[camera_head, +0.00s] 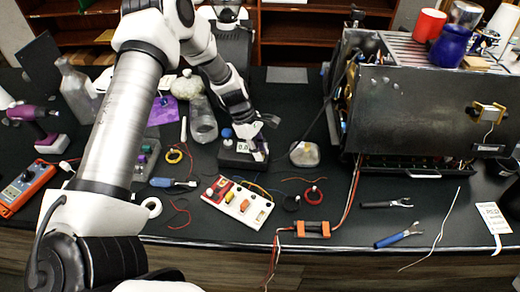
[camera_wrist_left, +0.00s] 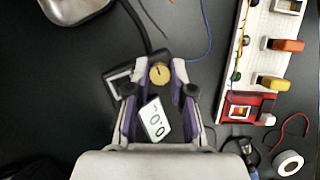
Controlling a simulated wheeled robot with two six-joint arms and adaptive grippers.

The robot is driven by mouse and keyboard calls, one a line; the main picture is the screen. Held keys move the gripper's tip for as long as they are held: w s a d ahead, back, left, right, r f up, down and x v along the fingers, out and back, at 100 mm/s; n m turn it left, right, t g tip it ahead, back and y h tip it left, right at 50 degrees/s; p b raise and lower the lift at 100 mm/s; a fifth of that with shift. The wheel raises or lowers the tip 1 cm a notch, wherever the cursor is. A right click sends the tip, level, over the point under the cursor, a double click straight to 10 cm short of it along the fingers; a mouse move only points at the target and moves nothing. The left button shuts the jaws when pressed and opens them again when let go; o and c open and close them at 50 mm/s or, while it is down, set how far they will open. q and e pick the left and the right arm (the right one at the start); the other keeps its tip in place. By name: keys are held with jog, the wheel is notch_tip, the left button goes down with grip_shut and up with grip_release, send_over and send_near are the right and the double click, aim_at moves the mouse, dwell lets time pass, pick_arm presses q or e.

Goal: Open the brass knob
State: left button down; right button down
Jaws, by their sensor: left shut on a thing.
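The brass knob (camera_wrist_left: 159,73) is a small round gold dial with a dark mark, on a black device with a white "0.0" display (camera_wrist_left: 153,119). In the left wrist view my left gripper (camera_wrist_left: 157,76) has its purple-lined fingers on both sides of the knob, shut on it. In the head view the black device (camera_head: 236,160) stands mid-table, and my left gripper (camera_head: 262,143) reaches down onto its right side. The knob is hidden there behind the gripper. My right gripper is not in view.
A white board with coloured parts (camera_head: 238,202) lies in front of the device. A large dark brewer housing (camera_head: 425,110) stands at the right. A clear bottle (camera_head: 203,122) is left of the device.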

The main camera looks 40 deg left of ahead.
pick_arm(q)
jog(key=c, duration=1)
grip_release()
jog(key=shift+r, duration=0.1)
jog(key=v, duration=0.7)
jog(key=shift+a+r, duration=0.2)
jog(key=shift+r, duration=0.2)
jog(key=shift+s+f, duration=0.1)
jog(key=shift+s, duration=0.05)
